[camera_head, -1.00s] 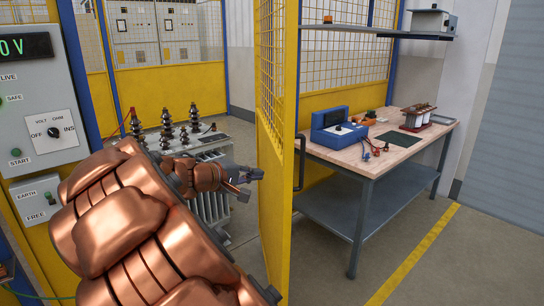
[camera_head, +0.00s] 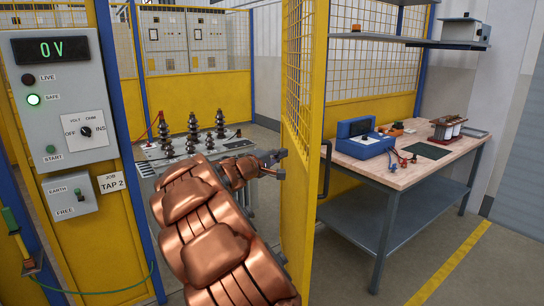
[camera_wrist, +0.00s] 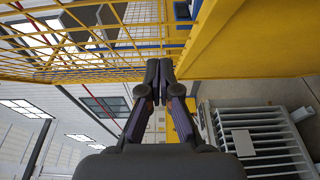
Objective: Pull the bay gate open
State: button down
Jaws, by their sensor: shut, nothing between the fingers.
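The bay gate (camera_head: 299,190), a yellow panel with mesh above, stands swung out in the middle of the head view, seen nearly edge-on. The bay opening lies on its left. A dark bar handle (camera_head: 326,168) shows at its right side. My gripper (camera_head: 283,154) is shut and empty, on the bay-side face of the gate, close to the panel; I cannot tell whether it touches. In the wrist view my shut fingers (camera_wrist: 160,70) point along the gate's yellow panel and mesh (camera_wrist: 90,70). My copper arm hides part of the opening.
A transformer (camera_head: 150,153) with several bushings stands in the bay behind my arm. A grey control box (camera_head: 60,95) reads 0V with the SAFE lamp lit. A workbench (camera_head: 400,176) with instruments stands right of the gate. Bare floor lies at the right front.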

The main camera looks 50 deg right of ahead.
aim_at(305, 148)
jog(key=d, duration=0.1)
jog(key=s+d, duration=0.1)
jog(key=d, duration=0.1)
jog(key=s+d, duration=0.1)
jog(key=shift+d+p, duration=0.25)
jog(key=shift+p, duration=0.15)
jog(key=shift+s+d, duration=0.5)
